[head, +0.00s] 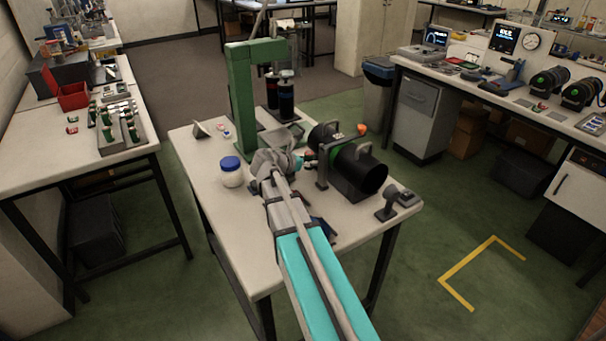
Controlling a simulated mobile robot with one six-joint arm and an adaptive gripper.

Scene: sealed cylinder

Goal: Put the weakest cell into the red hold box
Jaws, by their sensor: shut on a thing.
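The red hold box (73,97) is an open red bin on the left bench. A grey rack (125,134) beside it holds several upright green cells (107,134); I cannot tell which is weakest. My gripper (297,160) is low over the middle table, next to a black cylinder in a stand (358,170). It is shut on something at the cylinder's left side. My own wrist hides most of it, and I cannot make out what it is. A small orange and green patch shows by the fingertips.
The middle table (215,160) carries a white jar with a blue lid (231,172), a green press frame (240,95) and a small dark stand (388,205). A bench with meters (505,38) is at right. Green floor separates the benches.

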